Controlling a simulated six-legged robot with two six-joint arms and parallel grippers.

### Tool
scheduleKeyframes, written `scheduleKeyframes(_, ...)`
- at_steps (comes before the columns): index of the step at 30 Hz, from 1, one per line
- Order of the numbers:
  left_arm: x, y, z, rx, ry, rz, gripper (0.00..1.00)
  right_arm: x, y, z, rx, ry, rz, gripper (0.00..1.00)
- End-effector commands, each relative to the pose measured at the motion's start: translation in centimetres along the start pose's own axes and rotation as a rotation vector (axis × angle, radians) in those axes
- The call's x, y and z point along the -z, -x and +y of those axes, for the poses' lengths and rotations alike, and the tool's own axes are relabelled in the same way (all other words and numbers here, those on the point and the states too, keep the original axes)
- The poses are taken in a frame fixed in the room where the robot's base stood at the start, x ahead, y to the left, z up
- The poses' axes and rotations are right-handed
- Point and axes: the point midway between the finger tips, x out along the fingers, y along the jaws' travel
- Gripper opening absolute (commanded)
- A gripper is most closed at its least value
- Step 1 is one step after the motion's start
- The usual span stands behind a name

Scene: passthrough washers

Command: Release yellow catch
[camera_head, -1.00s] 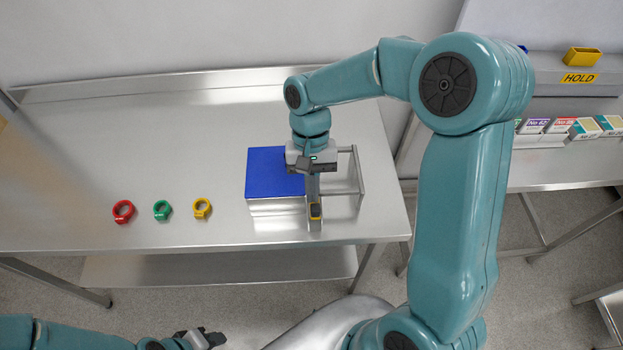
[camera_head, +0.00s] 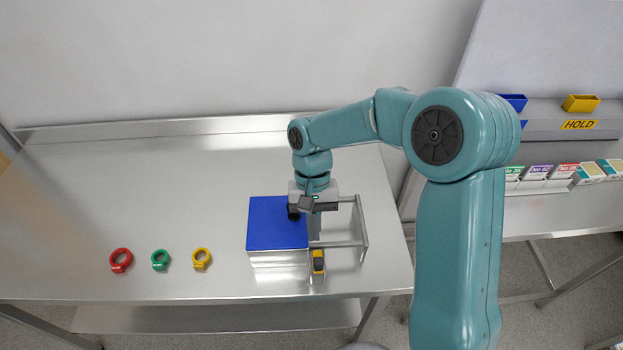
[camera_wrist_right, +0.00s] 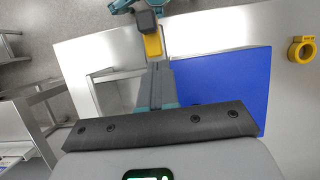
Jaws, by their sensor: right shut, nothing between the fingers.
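The yellow catch (camera_head: 318,263) is a small yellow piece with a dark part, at the front right of the blue-topped metal box (camera_head: 277,223). My right gripper (camera_head: 314,232) points down beside the box's right side, behind the catch. It is shut with nothing in it. In the right wrist view the shut fingers (camera_wrist_right: 157,85) reach toward the catch (camera_wrist_right: 153,44), with the blue top (camera_wrist_right: 222,85) at their right. I cannot tell whether the fingertips touch the catch. My left gripper is not in the head view.
Red (camera_head: 121,261), green (camera_head: 160,260) and yellow (camera_head: 202,259) rings lie left of the box. A metal rail frame (camera_head: 362,222) stands close to my right gripper.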

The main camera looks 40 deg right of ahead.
Motion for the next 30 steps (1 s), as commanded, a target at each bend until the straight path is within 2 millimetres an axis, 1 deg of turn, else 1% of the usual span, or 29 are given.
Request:
scheduleKeyframes(2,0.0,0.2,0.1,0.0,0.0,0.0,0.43,0.0,0.1,0.0,0.0,0.0,0.0,0.0)
scheduleKeyframes(15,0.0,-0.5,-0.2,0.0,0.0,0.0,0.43,-0.4,7.7,0.0,0.002,0.001,0.004,0.0)
scheduleKeyframes(18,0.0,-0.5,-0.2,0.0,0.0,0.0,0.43,-0.4,8.9,0.0,0.001,0.001,0.002,0.0)
scheduleKeyframes(23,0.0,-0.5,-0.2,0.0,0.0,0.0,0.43,-0.4,9.8,0.0,0.0,0.001,0.0,0.0)
scheduleKeyframes(30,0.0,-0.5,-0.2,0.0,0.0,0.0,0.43,-0.3,10.0,0.0,0.0,0.001,0.0,0.0)
